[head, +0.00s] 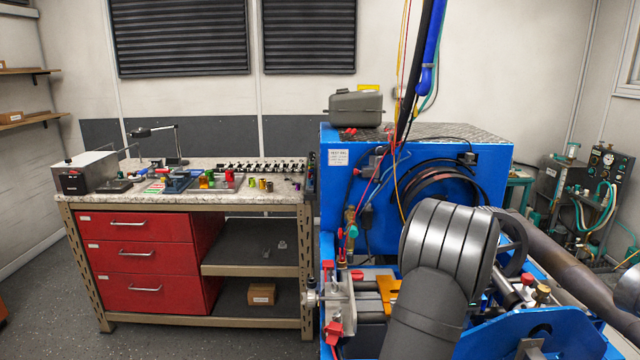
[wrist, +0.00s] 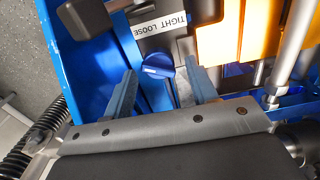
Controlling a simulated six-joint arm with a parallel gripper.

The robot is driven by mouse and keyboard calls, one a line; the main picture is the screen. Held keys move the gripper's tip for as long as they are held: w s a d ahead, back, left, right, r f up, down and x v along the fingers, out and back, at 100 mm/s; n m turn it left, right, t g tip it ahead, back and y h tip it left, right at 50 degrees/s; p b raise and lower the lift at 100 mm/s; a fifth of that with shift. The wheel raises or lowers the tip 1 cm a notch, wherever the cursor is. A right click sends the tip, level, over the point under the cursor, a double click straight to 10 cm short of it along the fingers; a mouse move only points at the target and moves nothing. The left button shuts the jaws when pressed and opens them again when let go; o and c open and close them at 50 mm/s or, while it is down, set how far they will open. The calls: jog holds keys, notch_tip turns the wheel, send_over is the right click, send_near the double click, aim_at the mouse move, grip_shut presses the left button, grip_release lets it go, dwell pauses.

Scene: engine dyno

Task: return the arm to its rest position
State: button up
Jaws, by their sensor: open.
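My gripper (wrist: 160,72) shows in the wrist view with its two grey-blue fingers spread apart. It is open and holds nothing. A round blue knob (wrist: 158,65) shows between the fingertips, with a gap to the finger on each side. How far the tips are from it in depth I cannot tell. My arm's large dark grey links fill the lower right middle of the head view, over the blue test stand (head: 415,150). The gripper itself is hidden in the head view.
A label reading TIGHT LOOSE (wrist: 160,24), upside down, lies beyond the knob, with yellow blocks (wrist: 225,40) at right. Hoses and cables hang near the stand. A workbench (head: 185,205) with small parts and red drawers (head: 140,250) stands at left. Floor before it is clear.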

jog(key=shift+s+m, duration=0.1)
jog(key=shift+m, duration=1.8)
